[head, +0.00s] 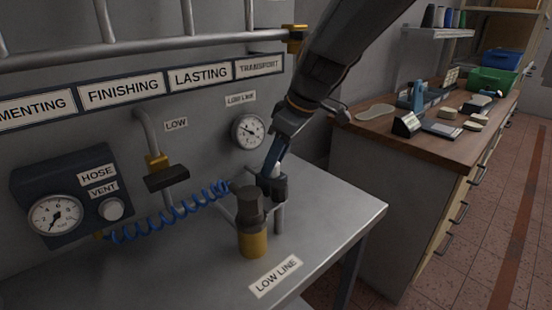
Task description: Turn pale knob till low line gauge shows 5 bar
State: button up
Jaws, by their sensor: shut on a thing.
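The low line gauge (248,131) is a round white dial on the grey back panel, under a LOW LINE label. Its dark needle is visible, but its figures are too small to read. My gripper (272,186) points down just below and right of this gauge, above the steel bench. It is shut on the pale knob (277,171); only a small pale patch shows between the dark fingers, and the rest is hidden. A regulator (251,202) with a dark top and yellow bowl stands in front of my gripper, to its left.
A hose box (66,176) on the left carries another gauge (55,215) and a pale round VENT knob (112,208). A blue coiled hose (170,217) runs to the regulator. A LOW LINE plate (275,276) lies on the bench front. A cluttered wooden counter (425,140) stands right.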

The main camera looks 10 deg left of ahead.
jog(key=m+p, duration=0.1)
jog(key=m+t+p, duration=0.1)
jog(key=m+p, duration=0.1)
jog(key=m+h+p, duration=0.1)
jog(key=p, duration=0.1)
jog(key=shift+s+a+r+m+t, duration=0.15)
jog(key=shift+s+r+m+t, duration=0.1)
jog(key=shift+s+m+t, duration=0.05)
jog(key=m+p, duration=0.2)
jog(key=p, duration=0.3)
jog(key=shift+t+h, duration=0.3)
jog(key=shift+h, duration=0.1)
jog(key=shift+a+f+m+h+p, duration=0.15)
jog(key=shift+m+h+p, duration=0.15)
jog(key=shift+m+p, duration=0.85)
jog(key=shift+a+f+m+t+h+b, duration=0.15)
jog(key=shift+m+t+h+b, duration=0.25)
jog(key=shift+m, duration=0.65)
jog(key=m+b, duration=0.2)
jog(key=b, duration=0.1)
jog(key=shift+h, duration=0.3)
jog(key=shift+b, duration=0.6)
jog(key=shift+m, duration=0.3)
jog(key=o, duration=1)
